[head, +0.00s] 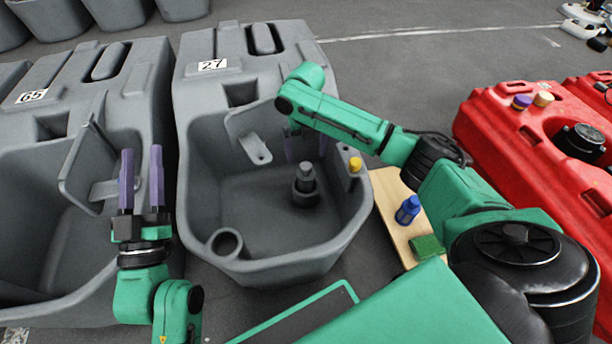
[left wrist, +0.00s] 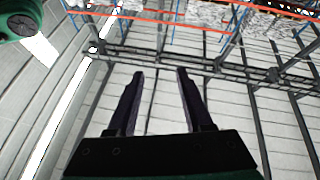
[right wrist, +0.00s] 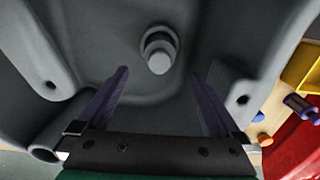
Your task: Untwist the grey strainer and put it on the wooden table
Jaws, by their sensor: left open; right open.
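The grey strainer (head: 306,178) stands upright on the floor of the grey tank marked 27 (head: 190,140). In the right wrist view the strainer (right wrist: 159,52) shows beyond my fingertips, roughly centred between them and untouched. My right gripper (head: 306,148) reaches into the tank from above, open and empty; it also shows in the right wrist view (right wrist: 160,72). My left gripper (head: 142,150) is open and empty, pointing up in front of the tank marked 65 (head: 75,75). The wooden table (head: 388,184) is right of tank 27, partly hidden by my right arm.
A blue bottle (head: 407,211) and a green block (head: 427,247) are on the table. A yellow cap (head: 355,165) sits at the tank's right rim. A grey bracket (head: 247,135) stands inside the tank. Red tanks (head: 500,115) are at right. Open floor lies behind.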

